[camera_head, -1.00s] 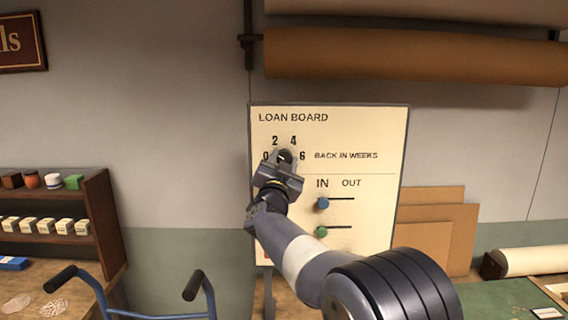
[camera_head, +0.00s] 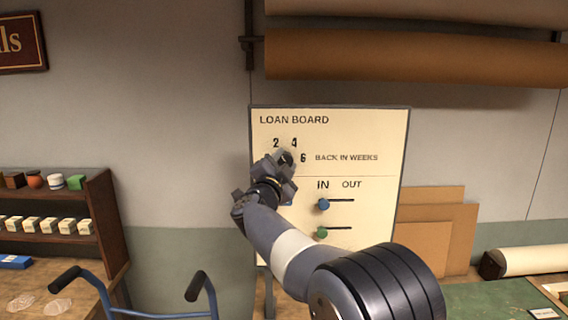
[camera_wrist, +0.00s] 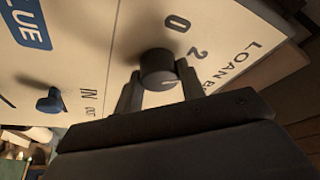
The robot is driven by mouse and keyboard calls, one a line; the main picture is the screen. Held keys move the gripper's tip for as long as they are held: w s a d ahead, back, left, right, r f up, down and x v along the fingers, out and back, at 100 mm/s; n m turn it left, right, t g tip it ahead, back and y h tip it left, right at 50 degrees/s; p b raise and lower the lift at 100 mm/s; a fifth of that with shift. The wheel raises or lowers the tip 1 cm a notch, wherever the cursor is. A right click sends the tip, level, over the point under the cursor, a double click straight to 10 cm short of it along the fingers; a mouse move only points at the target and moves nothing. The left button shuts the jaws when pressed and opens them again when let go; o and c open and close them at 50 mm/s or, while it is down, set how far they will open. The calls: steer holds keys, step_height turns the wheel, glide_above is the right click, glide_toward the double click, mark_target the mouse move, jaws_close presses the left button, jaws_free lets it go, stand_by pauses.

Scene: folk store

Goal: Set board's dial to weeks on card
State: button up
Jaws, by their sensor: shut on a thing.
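The cream loan board (camera_head: 380,125) stands upright against the wall. Its dark round dial (camera_head: 288,157) has the numbers 2, 4 and 6 showing around it in the head view. My gripper (camera_head: 280,162) is at the dial, rolled to a tilt, and covers where the 0 stands. In the wrist view, my gripper (camera_wrist: 160,88) is shut on the dial (camera_wrist: 158,65), with one finger on each side. A pale mark shows on the dial's face; I cannot tell which number it points to. The 0 and 2 show beside it. I cannot make out a card with weeks.
A blue knob (camera_head: 323,204) and a green knob (camera_head: 321,233) sit in IN/OUT slots below the dial. A blue label ending in "LUE" (camera_wrist: 30,22) is on the board. Brown paper rolls (camera_head: 420,55) hang above. A shelf (camera_head: 100,215) and a blue-framed walker (camera_head: 165,316) are at left.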

steer(key=o, duration=1)
steer(key=b+v, duration=0.4)
steer(key=v, duration=0.6)
steer(key=shift+s+a+f, duration=0.1)
steer(key=shift+s+a, duration=0.05)
steer(key=shift+s, duration=0.2)
steer(key=shift+w, duration=0.1)
steer(key=p+x, duration=0.4)
steer(key=x, duration=0.6)
steer(key=shift+w+d, duration=0.2)
steer(key=shift+w, duration=0.15)
steer(key=shift+s+a, duration=0.1)
steer(key=shift+s, duration=0.05)
